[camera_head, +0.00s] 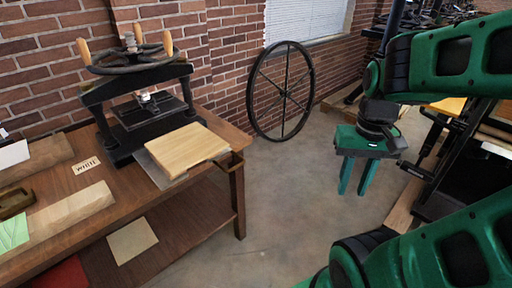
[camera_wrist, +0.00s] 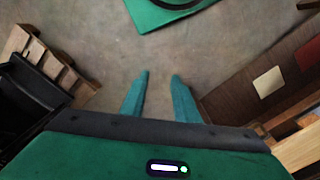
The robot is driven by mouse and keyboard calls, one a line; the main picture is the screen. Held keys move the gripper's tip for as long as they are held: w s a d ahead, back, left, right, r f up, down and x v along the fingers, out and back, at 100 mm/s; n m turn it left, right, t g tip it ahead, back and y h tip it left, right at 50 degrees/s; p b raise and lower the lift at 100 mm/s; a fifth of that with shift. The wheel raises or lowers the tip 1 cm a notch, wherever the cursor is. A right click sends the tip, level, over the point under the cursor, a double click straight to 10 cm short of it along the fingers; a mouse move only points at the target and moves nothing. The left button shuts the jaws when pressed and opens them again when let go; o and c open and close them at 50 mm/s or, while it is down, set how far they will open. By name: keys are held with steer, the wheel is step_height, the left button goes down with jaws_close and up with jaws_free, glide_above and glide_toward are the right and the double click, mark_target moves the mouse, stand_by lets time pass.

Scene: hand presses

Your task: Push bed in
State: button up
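A black hand press (camera_head: 140,100) with a hand wheel and wooden handles stands on a brown wooden table. A light wooden board (camera_head: 182,150) lies on a flat grey plate (camera_head: 158,172), which sticks out from the press front towards the table's right corner. I take the plate and board to be the bed. My gripper (camera_head: 357,190) points down over open floor, well to the right of the table and apart from it. Its green fingers are apart with nothing between them, as the wrist view (camera_wrist: 161,80) also shows.
The table's edge (camera_head: 238,165) and leg stand left of my gripper. A large spoked wheel (camera_head: 281,92) leans on the brick wall behind. Black machinery (camera_head: 440,170) on a wooden base is at right. The floor (camera_head: 300,190) between is clear.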

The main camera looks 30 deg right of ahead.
steer(key=shift+w+a, duration=0.4)
steer(key=shift+w, duration=0.1)
steer(key=m+t, duration=0.2)
steer(key=m, duration=0.6)
glide_above(237, 166)
steer(key=s, duration=0.2)
steer(key=shift+y, duration=0.3)
steer(key=f, duration=0.3)
steer(key=w+f, duration=0.1)
steer(key=f, duration=0.6)
steer(key=shift+w, duration=0.35)
